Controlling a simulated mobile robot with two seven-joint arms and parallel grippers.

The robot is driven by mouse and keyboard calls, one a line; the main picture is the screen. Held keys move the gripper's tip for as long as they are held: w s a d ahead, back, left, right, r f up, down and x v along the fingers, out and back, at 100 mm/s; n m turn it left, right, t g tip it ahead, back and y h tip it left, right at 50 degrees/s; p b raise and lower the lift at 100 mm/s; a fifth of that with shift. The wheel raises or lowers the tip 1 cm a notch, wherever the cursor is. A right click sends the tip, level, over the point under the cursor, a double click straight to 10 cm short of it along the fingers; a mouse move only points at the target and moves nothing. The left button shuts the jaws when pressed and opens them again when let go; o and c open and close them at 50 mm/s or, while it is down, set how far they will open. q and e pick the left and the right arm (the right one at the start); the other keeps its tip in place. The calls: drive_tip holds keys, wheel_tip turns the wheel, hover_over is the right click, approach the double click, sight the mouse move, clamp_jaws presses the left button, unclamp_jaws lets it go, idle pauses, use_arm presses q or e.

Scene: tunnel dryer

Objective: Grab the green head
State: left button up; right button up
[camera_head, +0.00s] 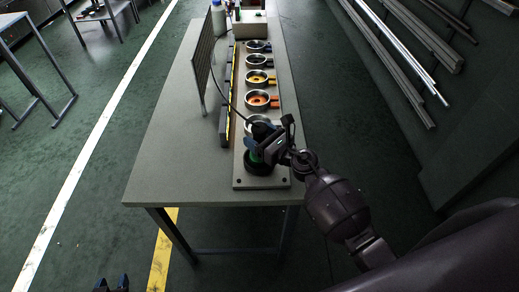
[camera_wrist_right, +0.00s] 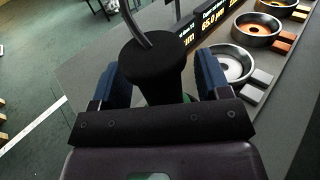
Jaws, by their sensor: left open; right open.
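The green head shows in the head view as a black piece with a bit of green (camera_head: 253,155) at the near end of the row, mostly hidden by my right gripper (camera_head: 273,142). In the right wrist view its black tapered body (camera_wrist_right: 155,65) stands between the two blue fingers of my right gripper (camera_wrist_right: 157,85), with a cable rising from its top. The fingers are open around it; contact cannot be told. Only a sliver of green shows low beside the body. My left gripper (camera_head: 112,284) is open, low at the bottom left, away from the table.
Several round metal pans (camera_head: 257,78) with coloured handles stand in a row on the grey board (camera_head: 240,182). Black displays with yellow text (camera_wrist_right: 213,15) and an upright panel (camera_head: 203,62) stand to their left. The table's left part (camera_head: 165,150) is clear.

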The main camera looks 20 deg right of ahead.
clamp_jaws()
idle(0.3)
drive_tip(key=shift+r, duration=0.15)
drive_tip(key=shift+r, duration=0.1)
